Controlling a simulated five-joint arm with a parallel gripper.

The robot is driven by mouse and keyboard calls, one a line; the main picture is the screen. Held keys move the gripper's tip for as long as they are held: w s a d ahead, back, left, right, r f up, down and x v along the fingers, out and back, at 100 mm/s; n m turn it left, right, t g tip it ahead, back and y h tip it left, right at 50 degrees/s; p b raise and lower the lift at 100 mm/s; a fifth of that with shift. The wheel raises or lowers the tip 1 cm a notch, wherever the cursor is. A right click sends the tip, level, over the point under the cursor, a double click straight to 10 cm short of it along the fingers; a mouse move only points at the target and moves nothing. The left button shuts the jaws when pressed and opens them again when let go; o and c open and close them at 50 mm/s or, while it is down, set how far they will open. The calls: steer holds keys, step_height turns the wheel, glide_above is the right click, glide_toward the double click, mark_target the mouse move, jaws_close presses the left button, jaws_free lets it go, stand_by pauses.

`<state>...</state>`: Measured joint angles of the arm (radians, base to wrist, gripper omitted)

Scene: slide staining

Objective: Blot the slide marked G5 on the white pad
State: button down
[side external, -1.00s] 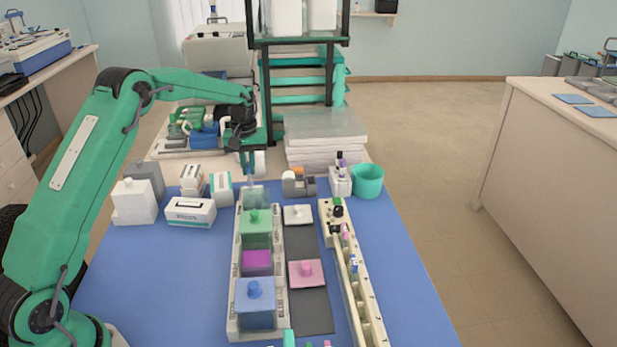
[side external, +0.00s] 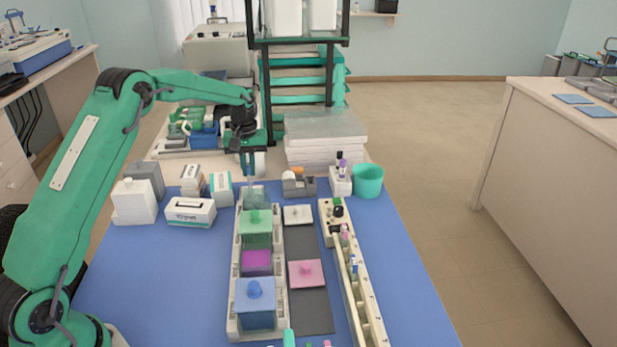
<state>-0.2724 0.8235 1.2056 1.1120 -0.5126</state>
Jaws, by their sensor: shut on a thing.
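My gripper (side external: 250,164) points down above the far end of the staining row. It is shut on a thin, pale slide (side external: 251,183), which hangs upright at the clear open jar (side external: 256,197). I cannot tell how far the slide is inside the jar, and no G5 mark can be read. The row's tray (side external: 236,270) also holds a green-lidded jar (side external: 257,230), an open magenta jar (side external: 256,262) and a blue-lidded jar (side external: 255,305). I cannot identify the white pad with certainty.
A white lid (side external: 298,215) and a pink lid (side external: 307,273) lie on the dark mat (side external: 310,312). A long slotted rack (side external: 362,300) stands to the right. White boxes (side external: 191,212) stand left, a teal cup (side external: 367,181) far right. The blue bench at left front is clear.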

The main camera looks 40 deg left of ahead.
steer(key=shift+f, duration=0.6)
stand_by(3.1)
steer(key=shift+r, duration=3.15)
